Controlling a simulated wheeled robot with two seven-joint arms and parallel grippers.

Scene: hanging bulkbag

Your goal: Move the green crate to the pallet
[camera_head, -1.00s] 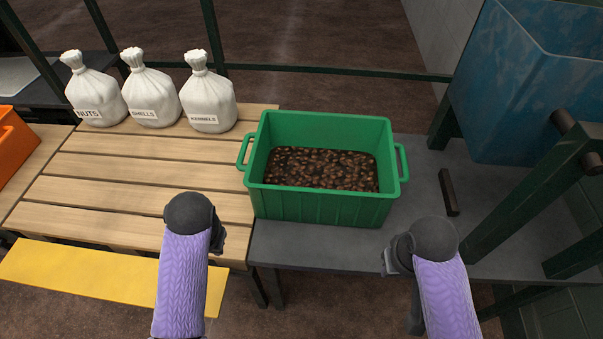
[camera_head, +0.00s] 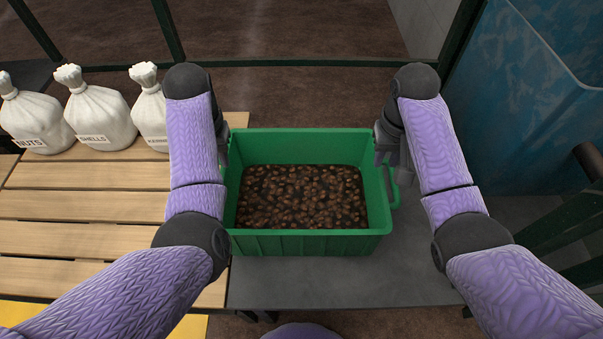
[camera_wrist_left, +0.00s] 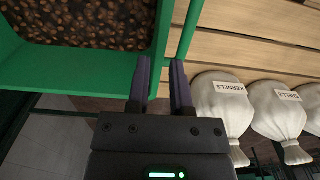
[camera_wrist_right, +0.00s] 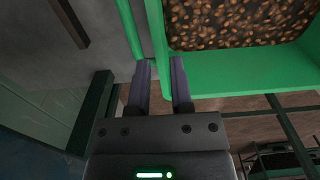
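The green crate (camera_head: 305,244), filled with brown nuts (camera_head: 300,197), stands upright on the grey bench (camera_head: 330,285), beside the wooden slatted pallet (camera_head: 80,213) on the left. My left gripper (camera_head: 224,150) is at the crate's left side, near the far corner. In the left wrist view its fingers (camera_wrist_left: 160,65) are apart, with the crate's edge and handle bar at the tips. My right gripper (camera_head: 384,155) is at the right side by the handle (camera_head: 392,186). In the right wrist view its fingers (camera_wrist_right: 160,65) are apart, with the crate's rim at the tips. Contact is unclear.
White sacks labelled NUTS (camera_head: 35,120), SHELLS (camera_head: 98,115) and KERNELS (camera_head: 150,115) stand at the pallet's far edge, the last close to my left arm. A blue bulk bag (camera_head: 535,100) hangs at the right. The pallet's front boards are bare.

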